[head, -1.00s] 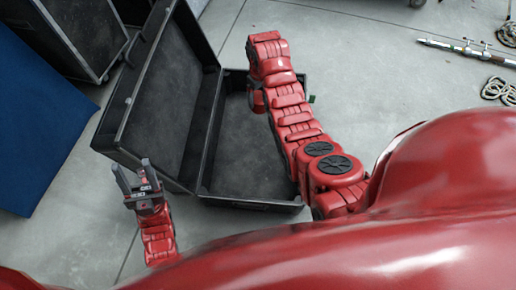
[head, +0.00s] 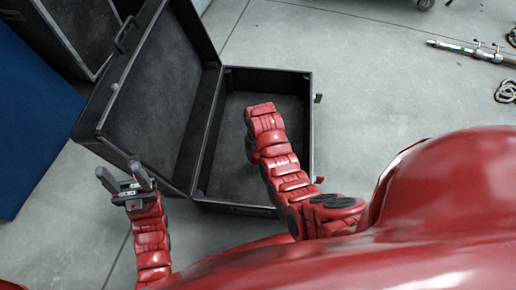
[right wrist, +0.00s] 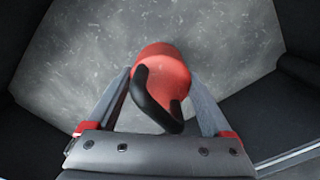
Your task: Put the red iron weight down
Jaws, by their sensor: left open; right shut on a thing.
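The red iron weight (right wrist: 166,64) with its black handle (right wrist: 152,101) shows in the right wrist view. My right gripper (right wrist: 160,80) is shut on it, one finger on each side. The weight hides part of the grey surface beyond it, and I cannot tell whether it touches that surface. In the head view my right arm reaches over the open black case (head: 312,130); its gripper and the weight are hidden below the arm. My left gripper (head: 121,170) is open and empty, in front of the case's raised lid (head: 160,90).
Dark sides frame the grey surface in the right wrist view. A black box (head: 70,30) and a blue panel (head: 30,120) stand at the left. A metal pole (head: 465,48) and coiled cable (head: 506,92) lie at the right.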

